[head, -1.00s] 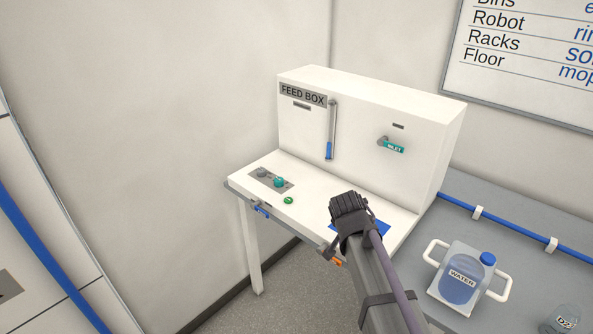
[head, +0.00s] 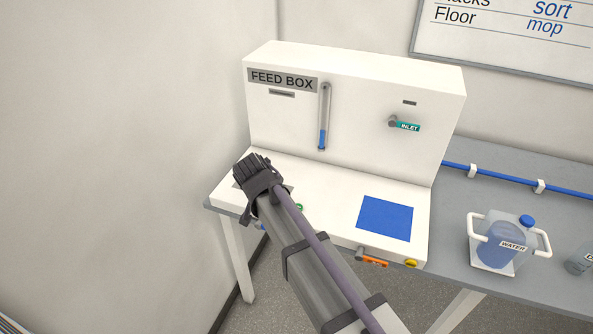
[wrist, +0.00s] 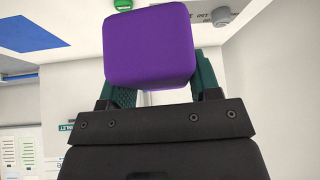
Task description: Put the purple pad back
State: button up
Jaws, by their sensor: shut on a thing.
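The purple pad (wrist: 149,46) is a rounded block in the wrist view. My gripper (wrist: 160,84) is shut on it, with a teal finger on each side. In the head view my gripper (head: 257,172) is over the left part of the feed box's white ledge (head: 325,195), in front of the upright panel. The pad is hidden there behind my gripper and arm. My arm also covers most of the small grey panel at the left of the ledge. I cannot tell the gap between pad and ledge.
A blue square (head: 385,218) lies bare on the ledge's right part. An orange-tagged lever (head: 374,262) and a yellow knob (head: 411,263) sit on the front edge. The feed box (head: 357,100) rises behind, with an inlet valve (head: 404,124). A water jug (head: 497,242) stands at right.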

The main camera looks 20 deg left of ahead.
jog(key=shift+w+a+f+b, duration=0.5)
jog(key=shift+w+f+b, duration=0.15)
jog(key=shift+w+f, duration=0.1)
jog(key=shift+m+h, duration=0.5)
jog(key=shift+m, duration=0.4)
jog(key=w+d+f+b, duration=0.1)
jog(key=w+f+b, duration=0.1)
jog(key=w, duration=0.6)
jog(key=w+f+b, duration=0.2)
jog(key=w, duration=0.7)
jog(key=w+d+f+b, duration=0.1)
jog(key=w+f+b, duration=0.1)
jog(key=w, duration=0.7)
jog(key=shift+w+d+f+b, duration=0.25)
jog(key=shift+d+f+b, duration=0.1)
jog(key=shift+b, duration=0.15)
notch_tip(320, 180, down, 4)
jog(key=b, duration=0.4)
jog(key=shift+f, duration=0.15)
jog(key=shift+w+f+b, duration=0.2)
jog(key=shift+b, duration=0.1)
jog(key=shift+r+p, duration=0.3)
jog(key=shift+f+b, duration=0.3)
jog(key=o, duration=0.8)
jog(key=shift+r, duration=0.1)
